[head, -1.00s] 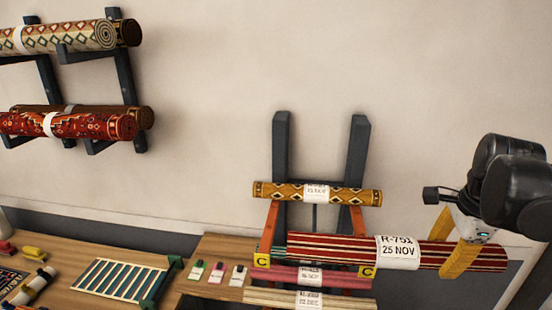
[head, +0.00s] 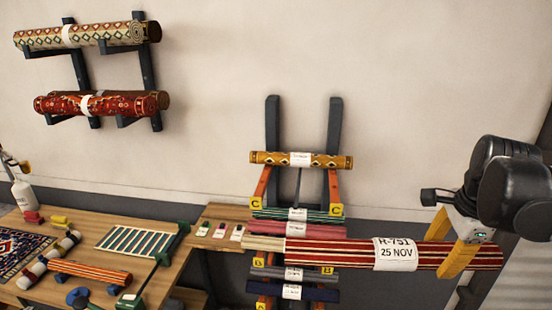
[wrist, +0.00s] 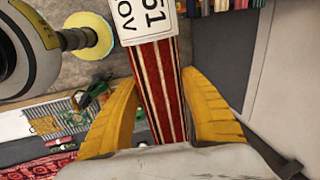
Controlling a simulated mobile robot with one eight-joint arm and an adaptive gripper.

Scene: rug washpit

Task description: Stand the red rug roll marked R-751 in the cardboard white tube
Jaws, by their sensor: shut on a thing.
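The red rug roll marked R-751 (head: 340,252) has cream and dark stripes and a white label reading R-751, 25 NOV. It lies roughly level in the head view, in front of the rack. My gripper (head: 452,262) has its yellow fingers around the roll, right of the label, and is shut on it. In the wrist view the roll (wrist: 163,85) runs between the two yellow fingers of my gripper (wrist: 160,110), with the label at the top. I cannot make out the cardboard white tube for certain in any view.
A rack holds several rolls, including a yellow patterned roll (head: 300,159) and a pink one (head: 275,230). A wooden bench (head: 75,228) with tools stands at left. Patterned rolls (head: 105,103) sit on wall brackets. A white rounded thing with a yellow disc (wrist: 88,37) is close in the wrist view.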

